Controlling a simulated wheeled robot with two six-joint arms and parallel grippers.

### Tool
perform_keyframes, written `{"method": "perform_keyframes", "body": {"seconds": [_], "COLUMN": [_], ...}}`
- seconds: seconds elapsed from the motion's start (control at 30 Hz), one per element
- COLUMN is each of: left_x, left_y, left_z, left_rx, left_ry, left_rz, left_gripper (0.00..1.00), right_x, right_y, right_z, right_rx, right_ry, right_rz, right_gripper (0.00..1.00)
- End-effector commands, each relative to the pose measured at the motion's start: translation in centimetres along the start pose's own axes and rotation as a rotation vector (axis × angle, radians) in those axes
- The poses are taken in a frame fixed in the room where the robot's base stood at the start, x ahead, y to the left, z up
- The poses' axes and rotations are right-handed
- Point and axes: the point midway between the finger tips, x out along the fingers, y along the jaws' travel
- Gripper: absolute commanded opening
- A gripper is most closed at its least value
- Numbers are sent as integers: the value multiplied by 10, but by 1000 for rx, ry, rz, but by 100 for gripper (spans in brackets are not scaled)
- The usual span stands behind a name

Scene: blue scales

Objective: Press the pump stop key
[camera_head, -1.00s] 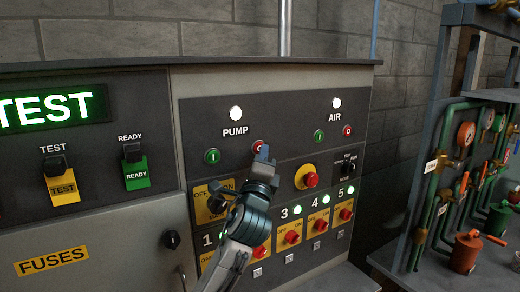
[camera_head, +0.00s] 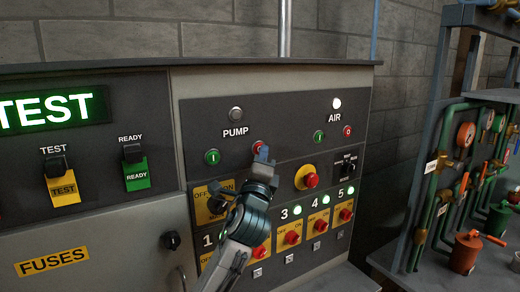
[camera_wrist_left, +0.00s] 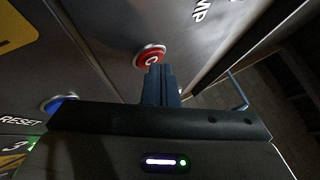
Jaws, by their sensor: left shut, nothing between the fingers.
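The pump stop key is a red round button marked O (camera_head: 257,146), below and right of the PUMP label. In the left wrist view the red key (camera_wrist_left: 150,57) shows just beyond my fingertips. My left gripper (camera_head: 263,154) is shut and empty, its tips at the lower right edge of the key. Its closed fingers (camera_wrist_left: 159,70) overlap the key's lower edge in the wrist view; I cannot tell whether they touch it. The pump lamp (camera_head: 236,114) above is dark. The green pump start key (camera_head: 212,157) is to the left.
The lit air lamp (camera_head: 337,103) and the air keys, green (camera_head: 319,137) and red (camera_head: 347,131), are to the right. A red mushroom button on yellow (camera_head: 310,180) is close to my gripper. A blue reset button (camera_wrist_left: 61,103) shows in the wrist view.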

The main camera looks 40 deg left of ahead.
Motion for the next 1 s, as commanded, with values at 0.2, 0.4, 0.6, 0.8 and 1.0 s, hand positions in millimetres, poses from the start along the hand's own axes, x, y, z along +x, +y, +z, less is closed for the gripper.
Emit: {"method": "perform_keyframes", "body": {"seconds": [0.2, 0.4, 0.6, 0.8, 1.0], "left_x": [-7, -8, -11, -24, -38], "left_y": [-6, -6, -9, -20, -29], "left_z": [-5, -6, -8, -18, -28], "left_rx": [-3, -1, -3, -7, -5], "left_ry": [0, 0, 1, 1, 1], "left_rz": [0, 0, 0, 2, 2], "left_gripper": [0, 0, 0, 0, 0], "right_x": [-7, -6, -10, -20, -28], "right_y": [0, 1, 2, 4, 6], "right_z": [-1, -1, -1, -2, -3], "right_rx": [0, 0, -1, -1, -2], "right_ry": [0, 0, 0, 0, 0], "right_rz": [0, 0, 2, 2, 4], "right_gripper": [36, 36, 36, 36, 36]}}
